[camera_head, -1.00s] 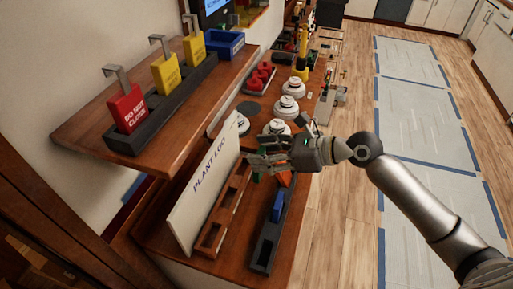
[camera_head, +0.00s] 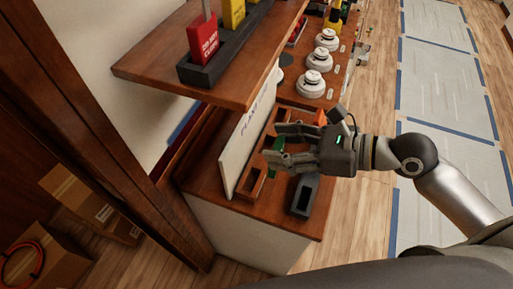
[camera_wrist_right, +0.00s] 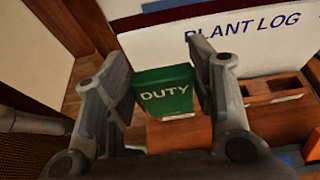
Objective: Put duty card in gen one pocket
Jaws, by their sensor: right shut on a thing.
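The green duty card (camera_wrist_right: 164,97), with white "DUTY" lettering, is held between the fingers of my right gripper (camera_wrist_right: 165,85) in the right wrist view. In the head view, my right gripper (camera_head: 273,145) is shut on the card (camera_head: 278,146), over the wooden pocket rack (camera_head: 250,186). The rack stands in front of the white plant log board (camera_head: 240,155); part of it also shows in the right wrist view (camera_wrist_right: 285,88). Which pocket is gen one cannot be read. I cannot tell whether the card's lower edge is inside a pocket. My left gripper is not in view.
A dark tray (camera_head: 304,194) lies on the counter beside the rack. An orange piece (camera_head: 320,117) is behind my gripper. A shelf with a red tag (camera_head: 202,38) overhangs the board. White round devices (camera_head: 312,84) stand farther back.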

